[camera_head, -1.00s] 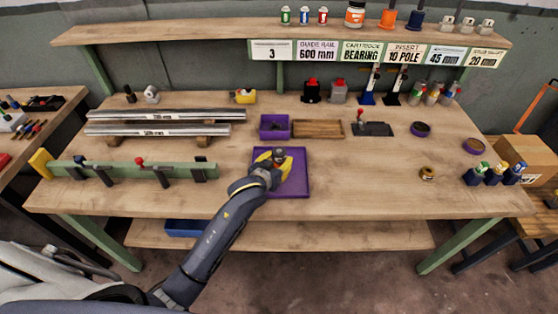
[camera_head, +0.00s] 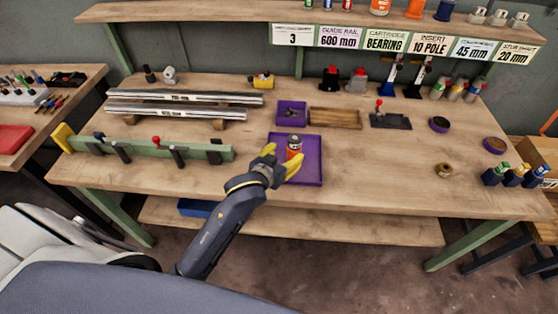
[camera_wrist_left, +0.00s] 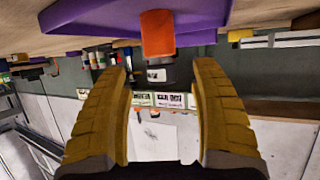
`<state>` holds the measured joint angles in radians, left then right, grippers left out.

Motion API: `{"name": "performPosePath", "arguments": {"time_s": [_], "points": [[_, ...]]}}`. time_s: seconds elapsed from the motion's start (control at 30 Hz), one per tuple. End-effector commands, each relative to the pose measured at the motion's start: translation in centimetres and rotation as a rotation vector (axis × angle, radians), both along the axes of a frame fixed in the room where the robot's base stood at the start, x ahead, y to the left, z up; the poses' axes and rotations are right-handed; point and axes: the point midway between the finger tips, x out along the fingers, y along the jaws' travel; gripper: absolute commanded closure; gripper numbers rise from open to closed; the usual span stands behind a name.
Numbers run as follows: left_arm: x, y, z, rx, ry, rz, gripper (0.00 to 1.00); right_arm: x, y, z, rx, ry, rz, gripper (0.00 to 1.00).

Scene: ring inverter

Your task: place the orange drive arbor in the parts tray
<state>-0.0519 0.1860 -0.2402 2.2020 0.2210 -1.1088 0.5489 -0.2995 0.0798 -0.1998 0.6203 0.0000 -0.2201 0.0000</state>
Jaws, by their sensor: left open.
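The orange drive arbor (camera_head: 294,147) stands upright on the flat purple parts tray (camera_head: 311,175) at the front middle of the bench. In the left wrist view, which is upside down, the orange part of the arbor (camera_wrist_left: 157,34) meets the purple tray (camera_wrist_left: 205,16). My left gripper (camera_head: 281,160) is open, with its yellow fingers on the near side of the arbor. In the wrist view the open fingers (camera_wrist_left: 160,70) have a clear gap between them, and the arbor is beyond their tips. My right gripper is not in view.
Behind the tray are a small purple bin (camera_head: 291,113) and a wooden tray (camera_head: 336,118). A green rail fixture (camera_head: 150,148) and metal guide rails (camera_head: 180,112) lie to the left. A brass ring (camera_head: 443,170) lies to the right. The bench between tray and ring is clear.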

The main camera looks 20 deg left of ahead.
Motion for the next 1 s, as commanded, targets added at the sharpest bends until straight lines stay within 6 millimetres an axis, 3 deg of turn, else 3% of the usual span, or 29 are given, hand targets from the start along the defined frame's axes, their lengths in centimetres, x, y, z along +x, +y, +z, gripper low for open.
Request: {"name": "performPosePath", "arguments": {"time_s": [0.2, 0.4, 1.0], "points": [[-2.8, 0.3, 1.1, -0.002, -0.001, 0.0, 0.36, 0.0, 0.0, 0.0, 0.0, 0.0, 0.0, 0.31], [-4.0, 0.5, 1.7, -0.001, 0.0, 0.0, 0.36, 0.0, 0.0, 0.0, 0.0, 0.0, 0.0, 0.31], [-4.6, 0.7, 1.4, 0.014, 0.008, 0.001, 0.36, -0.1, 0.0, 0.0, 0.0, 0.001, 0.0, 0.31]]}}
